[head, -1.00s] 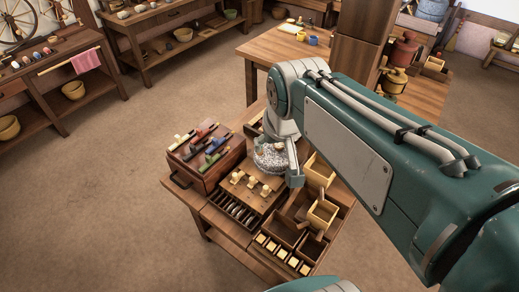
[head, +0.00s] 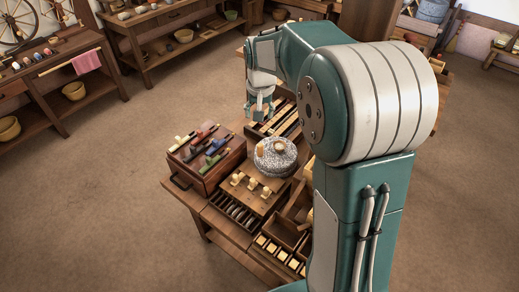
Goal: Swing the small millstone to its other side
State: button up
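The small millstone (head: 275,160) is a round, speckled grey stone in the middle of the worktable in the head view. It lies flat, with a small wooden peg (head: 261,148) standing on the left part of its top. A pale spot shows near the middle of its top. My gripper (head: 260,112) points down beyond the stone's far left side, apart from it. Its fingers look spread, with nothing visible between them. The contact under the stone is hidden.
A wooden box with coloured-handled tools (head: 207,150) stands left of the stone. Pale wooden knobs (head: 251,184) and a slotted rack (head: 235,212) are in front. Long slotted compartments (head: 282,118) lie behind. My arm hides the table's right side.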

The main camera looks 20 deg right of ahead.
jog(key=w+d+f+g, duration=0.1)
jog(key=w+d+f, duration=0.1)
jog(key=w+f, duration=0.45)
jog(key=m, duration=0.2)
send_near(260, 150)
jog(key=shift+w+d+f+g, duration=0.15)
jog(key=shift+w+f+g, duration=0.05)
jog(key=shift+w, duration=0.25)
jog(key=shift+w+d+f+g, duration=0.15)
jog(key=shift+w+f+g, duration=0.05)
jog(key=shift+w, duration=0.3)
notch_tip(260, 150, down, 11)
jog(key=shift+r, duration=0.1)
grip_shut()
